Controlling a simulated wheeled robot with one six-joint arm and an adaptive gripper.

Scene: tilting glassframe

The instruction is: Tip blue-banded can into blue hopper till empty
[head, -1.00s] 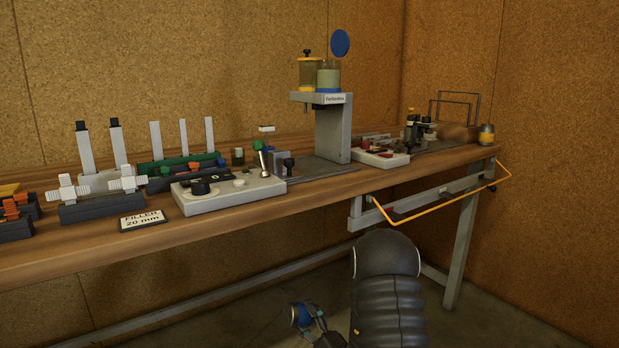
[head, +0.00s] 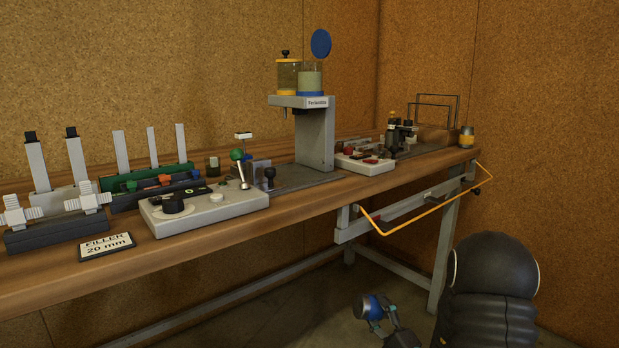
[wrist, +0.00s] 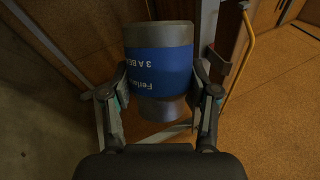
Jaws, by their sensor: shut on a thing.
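The can (wrist: 158,75) is grey metal with a blue band, and its lettering is upside down in the wrist view. My gripper (wrist: 160,88) is shut on it, one finger on each side. In the head view the can (head: 370,307) is low in front of the bench, below the worktop and well apart from the hoppers. The blue hopper (head: 310,80) is a clear cylinder with a blue base ring and pale contents, on a grey stand on the bench. Its round blue lid (head: 320,43) stands up, open. The can's contents are hidden.
A yellow hopper (head: 289,76) with its lid on stands left of the blue one. A yellow-banded can (head: 466,138) is at the bench's right end. An orange rail (head: 425,213) juts from the bench front. A control box (head: 203,207) and fixtures crowd the left. Floor before the bench is clear.

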